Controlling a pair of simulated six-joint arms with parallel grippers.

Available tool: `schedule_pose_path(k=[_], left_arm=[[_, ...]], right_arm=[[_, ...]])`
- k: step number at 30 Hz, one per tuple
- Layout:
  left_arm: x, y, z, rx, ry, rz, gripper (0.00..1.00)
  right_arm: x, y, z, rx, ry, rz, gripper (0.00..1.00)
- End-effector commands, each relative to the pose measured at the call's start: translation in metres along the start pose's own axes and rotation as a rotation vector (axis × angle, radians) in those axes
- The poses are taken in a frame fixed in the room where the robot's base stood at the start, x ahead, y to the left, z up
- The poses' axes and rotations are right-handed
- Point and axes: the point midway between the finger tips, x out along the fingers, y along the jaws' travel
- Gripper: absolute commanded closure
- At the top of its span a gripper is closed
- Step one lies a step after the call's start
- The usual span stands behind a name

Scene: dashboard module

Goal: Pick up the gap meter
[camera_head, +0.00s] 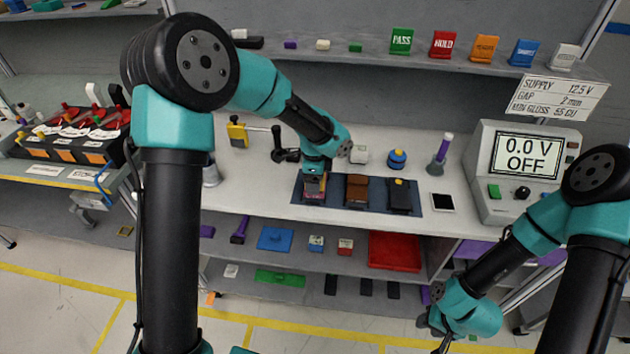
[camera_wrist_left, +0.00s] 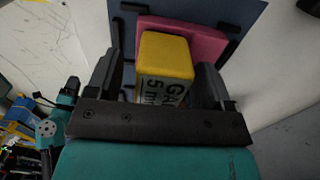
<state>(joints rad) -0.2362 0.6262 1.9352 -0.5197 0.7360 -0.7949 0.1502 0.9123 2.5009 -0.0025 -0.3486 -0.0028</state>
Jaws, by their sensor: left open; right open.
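The gap meter (camera_wrist_left: 165,62) is a yellow block with a white label, partly readable as "GA" and "5 m", in the left wrist view. It sits between the two fingers of my left gripper (camera_wrist_left: 160,85), which is open around it. Whether either finger touches it I cannot tell. A pink module (camera_wrist_left: 205,42) lies just behind the meter, on a dark blue mat. In the head view my left gripper (camera_head: 315,172) is over the pink module (camera_head: 315,192) at the mat's left end, and mostly hides the meter. My right gripper (camera_head: 436,328) is open and empty, low in front of the shelves.
A brown module (camera_head: 357,190) and a black module (camera_head: 401,195) lie to the right on the mat (camera_head: 335,182). A power supply (camera_head: 527,165) reading "0.0 V OFF" stands at right.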

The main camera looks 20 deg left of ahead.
Motion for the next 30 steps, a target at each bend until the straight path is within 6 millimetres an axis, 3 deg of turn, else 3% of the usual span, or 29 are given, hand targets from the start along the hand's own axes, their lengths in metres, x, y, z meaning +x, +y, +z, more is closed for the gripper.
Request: schedule_pose_path(k=[4, 18, 30], left_arm=[[0.0116, 0.0001, -0.0002, 0.001, 0.000, 0.000, 0.26], [0.0118, -0.0001, -0.0003, 0.000, 0.001, -0.001, 0.26], [0.0118, -0.0001, -0.0003, 0.000, 0.001, -0.001, 0.64]], right_arm=[[0.0000, 0.0000, 0.0000, 0.000, 0.000, 0.000, 0.57], [0.0000, 0.0000, 0.0000, 0.000, 0.000, 0.000, 0.57], [0.0000, 0.0000, 0.0000, 0.000, 0.000, 0.000, 0.57]])
